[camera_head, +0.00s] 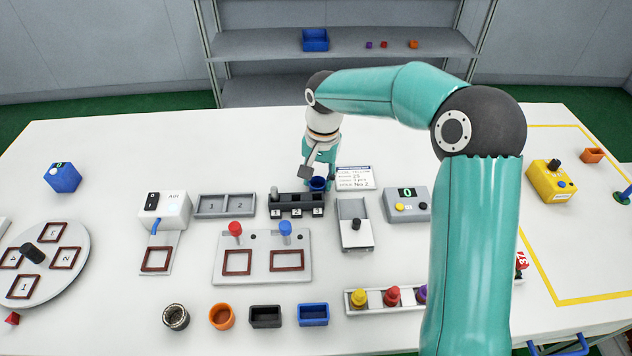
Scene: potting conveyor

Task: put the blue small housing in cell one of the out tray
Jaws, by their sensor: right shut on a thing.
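The blue small housing (318,185) is a round blue cup at the right end of the black rack, by the slot marked 3. My right gripper (318,174) points down and is shut on it; whether the housing sits in the slot or just above it, I cannot tell. The grey tray (225,216) with two cells marked 1 and 2, which looks like the out tray, lies left of the rack and appears empty. My left gripper is not in view.
The black rack (275,212) has a grey peg at its left end. A white dispenser (176,208) stands left of the tray. A panel with red and blue knobs (262,270) lies in front. Black and blue boxes (313,314) line the front.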

